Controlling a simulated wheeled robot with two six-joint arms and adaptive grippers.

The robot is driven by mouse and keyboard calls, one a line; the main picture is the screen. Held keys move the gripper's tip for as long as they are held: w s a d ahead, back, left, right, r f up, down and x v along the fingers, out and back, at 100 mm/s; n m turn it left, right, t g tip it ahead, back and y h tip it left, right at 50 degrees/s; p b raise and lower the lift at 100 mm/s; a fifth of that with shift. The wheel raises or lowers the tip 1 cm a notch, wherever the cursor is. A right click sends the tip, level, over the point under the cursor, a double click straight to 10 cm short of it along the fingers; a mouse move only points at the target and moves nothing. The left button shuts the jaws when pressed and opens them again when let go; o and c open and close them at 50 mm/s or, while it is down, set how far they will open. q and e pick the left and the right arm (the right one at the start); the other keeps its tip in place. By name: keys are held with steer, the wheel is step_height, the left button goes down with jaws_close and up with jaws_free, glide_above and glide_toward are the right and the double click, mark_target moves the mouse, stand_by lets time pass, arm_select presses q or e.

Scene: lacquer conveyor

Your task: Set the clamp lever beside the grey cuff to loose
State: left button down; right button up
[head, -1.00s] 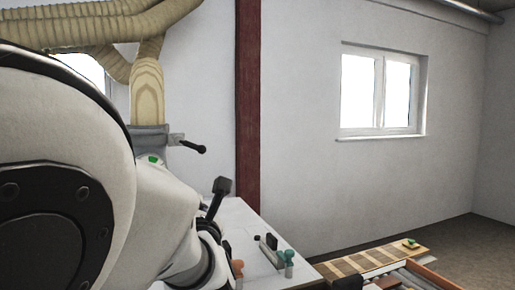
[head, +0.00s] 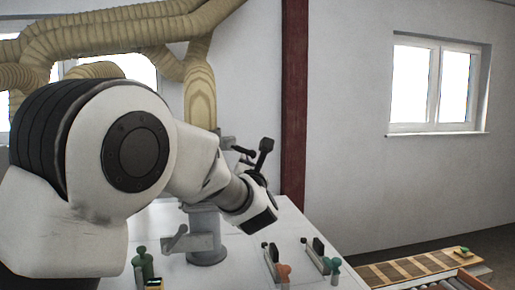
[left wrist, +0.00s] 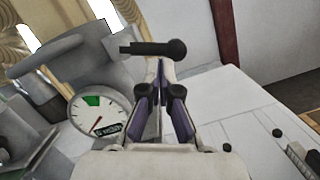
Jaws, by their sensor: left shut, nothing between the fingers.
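The grey cuff (head: 226,134) is at the bottom of the ribbed tan hose in the head view, mostly hidden behind my left arm. The clamp lever (head: 244,151), with a dark handle, sticks out to the right beside it. In the left wrist view the lever (left wrist: 160,48) lies sideways, its round knob at the right. My left gripper (left wrist: 163,68) is shut and empty, with its tips just below the lever in that view. I cannot tell whether they touch it. In the head view the gripper (head: 256,178) is partly hidden by my wrist. My right gripper is out of view.
A round gauge (left wrist: 100,113) with a green sector is left of the gripper. The white table (head: 290,218) holds a grey post (head: 205,235), a green peg (head: 142,262) and small red and green-grey knobbed parts (head: 283,272). A reddish column (head: 294,100) stands behind.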

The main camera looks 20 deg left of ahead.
arm_select(q)
steer(key=n+b, duration=0.1)
steer(key=b, duration=0.1)
steer(key=n+b, duration=0.1)
steer(key=b, duration=0.1)
steer(key=w+r+n+b, duration=0.1)
steer(key=b, duration=0.2)
steer(key=shift+d+r+n+g+y, duration=0.1)
steer(key=shift+d+n+g+y, duration=0.2)
steer(key=shift+n+y, duration=0.1)
steer(key=shift+r, duration=0.35)
steer(key=shift+a, duration=0.1)
